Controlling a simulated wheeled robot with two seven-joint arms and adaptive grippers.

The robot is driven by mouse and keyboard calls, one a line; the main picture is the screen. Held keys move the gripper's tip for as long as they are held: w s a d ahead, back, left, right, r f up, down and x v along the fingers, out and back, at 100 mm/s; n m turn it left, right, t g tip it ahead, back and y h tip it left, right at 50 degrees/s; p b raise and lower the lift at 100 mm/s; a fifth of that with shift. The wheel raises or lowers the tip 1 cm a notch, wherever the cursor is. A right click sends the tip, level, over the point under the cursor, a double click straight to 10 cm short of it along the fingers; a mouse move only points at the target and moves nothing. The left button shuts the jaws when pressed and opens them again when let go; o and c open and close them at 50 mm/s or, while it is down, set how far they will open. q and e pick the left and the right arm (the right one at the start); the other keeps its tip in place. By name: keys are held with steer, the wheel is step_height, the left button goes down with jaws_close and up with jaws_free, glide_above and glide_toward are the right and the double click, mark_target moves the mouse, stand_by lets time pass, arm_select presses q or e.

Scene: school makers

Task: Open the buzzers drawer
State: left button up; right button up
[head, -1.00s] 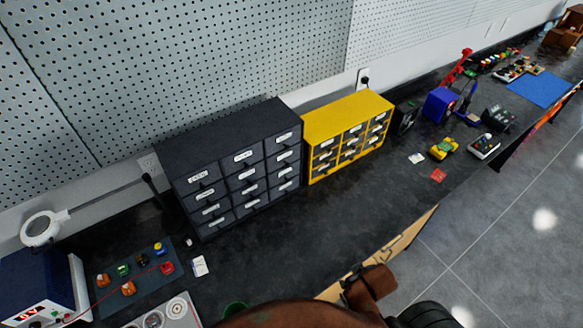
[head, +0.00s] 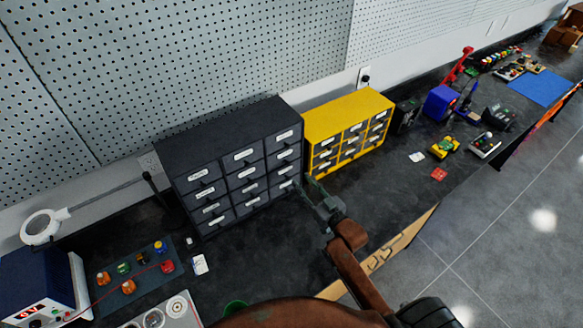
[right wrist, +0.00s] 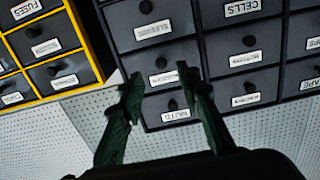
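A dark drawer cabinet (head: 225,140) stands on the bench against the pegboard wall, its labelled, knobbed drawers all looking shut. I cannot tell for certain which label reads buzzers. My right gripper (head: 307,186) is at the cabinet's lower right front corner, beside the right column of drawers. In the right wrist view, which looks upside down, its two fingers (right wrist: 158,74) are apart with nothing between them, in front of a drawer (right wrist: 160,65) with a dark knob and a white label. Contact cannot be told. My left gripper is out of view.
A yellow drawer cabinet (head: 346,125) stands just right of the dark one, close to my right gripper. A small parts mat (head: 138,278) and a white card (head: 200,264) lie at the left. The bench top in front of the dark cabinet is mostly clear.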

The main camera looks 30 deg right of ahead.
mark_target(289, 164)
steer(key=w, duration=0.5)
steer(key=w+a, duration=0.1)
steer(key=w, duration=0.2)
steer(key=shift+r, duration=0.4)
steer(key=shift+c, duration=0.2)
jaws_close()
